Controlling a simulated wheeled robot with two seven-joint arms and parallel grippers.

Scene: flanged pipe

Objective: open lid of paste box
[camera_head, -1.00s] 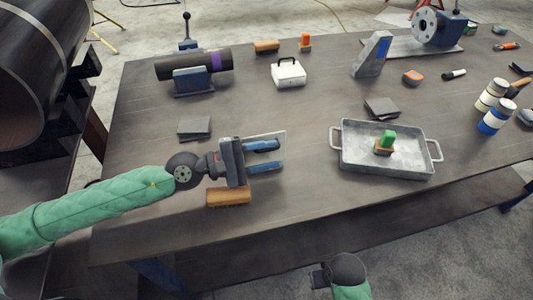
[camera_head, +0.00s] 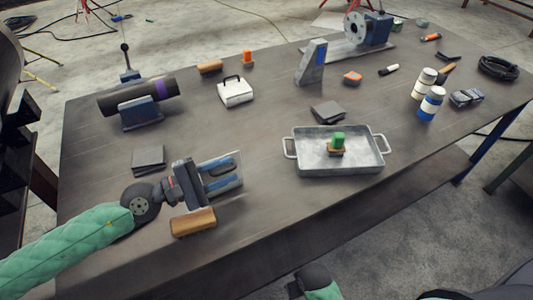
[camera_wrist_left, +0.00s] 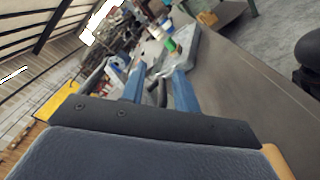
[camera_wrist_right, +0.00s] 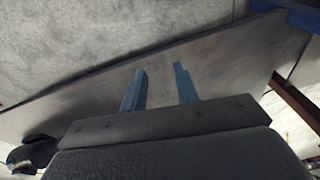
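A white box with a black handle on its top (camera_head: 236,93) stands shut on the table's back left half; I take it as the paste box. My left gripper (camera_head: 221,176) is over the table's front left, well short of that box. Its blue fingers are apart, also in the left wrist view (camera_wrist_left: 157,88). A thin pale rectangular outline shows around the fingers; I cannot tell what it is. My right gripper's fingers (camera_wrist_right: 160,88) are apart with nothing between them, beside the table edge. In the head view only part of my right arm shows at the bottom.
A wooden block (camera_head: 193,222) lies just in front of my left gripper. Grey plates (camera_head: 148,159) lie behind it. A metal tray (camera_head: 339,167) holds a green-topped item (camera_head: 337,142). A dark pipe (camera_head: 140,97) rests on a blue stand at left. Two bottles (camera_head: 431,103) stand at right.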

